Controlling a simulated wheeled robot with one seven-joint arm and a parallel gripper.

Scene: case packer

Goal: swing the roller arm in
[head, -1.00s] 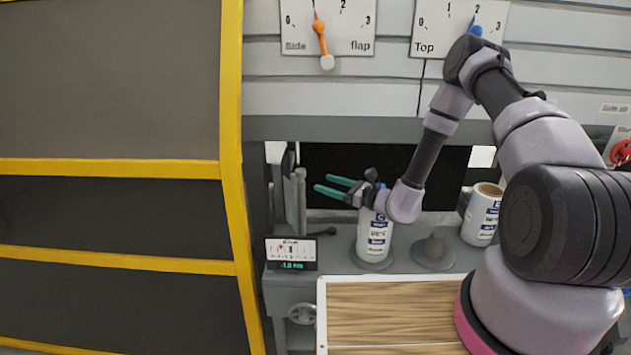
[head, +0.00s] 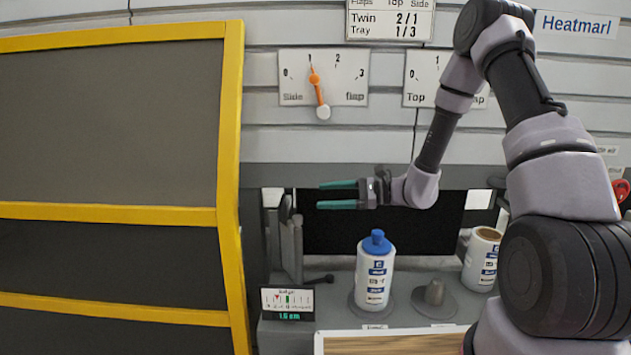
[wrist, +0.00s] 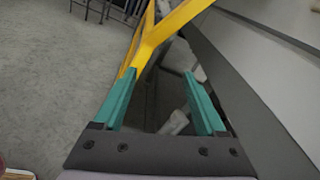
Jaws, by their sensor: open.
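My gripper (head: 338,194) is open and empty, pointing left in front of the dark opening, above and left of the blue-capped bottle. What looks like the roller arm, a grey upright assembly with a cylinder (head: 292,246), stands at the left end of the opening beside the yellow frame. My fingertips are to its right, higher and apart from it. In the wrist view, the green fingers (wrist: 160,100) are spread wide, with a pale grey cylinder (wrist: 176,122) beyond and between them. I cannot tell how far the arm is swung.
A small gauge display (head: 288,304) is at front left. The yellow-framed guard (head: 229,190) borders the left side.

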